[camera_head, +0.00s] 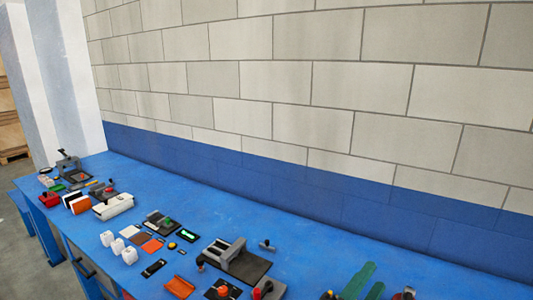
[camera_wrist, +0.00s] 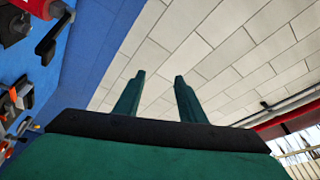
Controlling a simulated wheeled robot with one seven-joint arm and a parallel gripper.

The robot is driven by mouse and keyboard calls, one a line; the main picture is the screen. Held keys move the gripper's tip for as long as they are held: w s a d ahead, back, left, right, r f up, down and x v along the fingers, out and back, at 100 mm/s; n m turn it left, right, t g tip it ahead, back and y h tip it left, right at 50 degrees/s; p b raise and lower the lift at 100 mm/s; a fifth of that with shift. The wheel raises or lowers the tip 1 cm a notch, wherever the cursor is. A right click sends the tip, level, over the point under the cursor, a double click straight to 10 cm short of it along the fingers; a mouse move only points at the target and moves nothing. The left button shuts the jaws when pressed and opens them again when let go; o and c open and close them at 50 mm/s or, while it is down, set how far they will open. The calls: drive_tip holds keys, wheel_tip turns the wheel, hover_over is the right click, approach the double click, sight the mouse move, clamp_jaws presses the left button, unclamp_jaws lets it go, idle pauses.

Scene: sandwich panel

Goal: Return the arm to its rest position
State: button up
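My gripper (camera_wrist: 159,76) shows in the wrist view with its two dark green fingers apart and nothing between them. The fingers point toward the block wall, clear of any object. In the head view, green shapes at the bottom right edge look like my gripper (camera_head: 366,278), over the near right part of the blue bench (camera_head: 318,238). The rest of my arm is out of the head view.
The bench runs along a grey block wall (camera_head: 270,85) with a blue lower band. A grey device (camera_head: 232,256), white blocks (camera_head: 119,246), orange pieces (camera_head: 152,246) and a white box (camera_head: 113,206) stand on it. Bare bench lies along the wall.

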drive_tip(key=s+a+f+n+t+y, duration=0.2)
drive_tip(key=s+a+f+n+y, duration=0.35)
drive_tip(key=f+n, duration=0.45)
drive_tip(key=s+a+f+n+t+y, duration=0.2)
drive_tip(key=s+a+f+n+y, duration=0.2)
drive_tip(key=a+f+n+y, duration=0.4)
drive_tip(key=s+a+f+n+g, duration=0.1)
drive_tip(key=s+a+f, duration=0.2)
drive_tip(key=s, duration=0.5)
drive_tip(key=s+a+f+n, duration=0.1)
drive_tip(key=s+a+f, duration=0.2)
drive_tip(key=s, duration=0.5)
drive_tip(key=s+a+f+n+g+y, duration=0.1)
drive_tip(key=s+a+f, duration=0.2)
drive_tip(key=s, duration=0.5)
drive_tip(key=shift+f+n+g, duration=0.3)
drive_tip(key=shift+f+n, duration=0.1)
drive_tip(key=shift+f, duration=0.3)
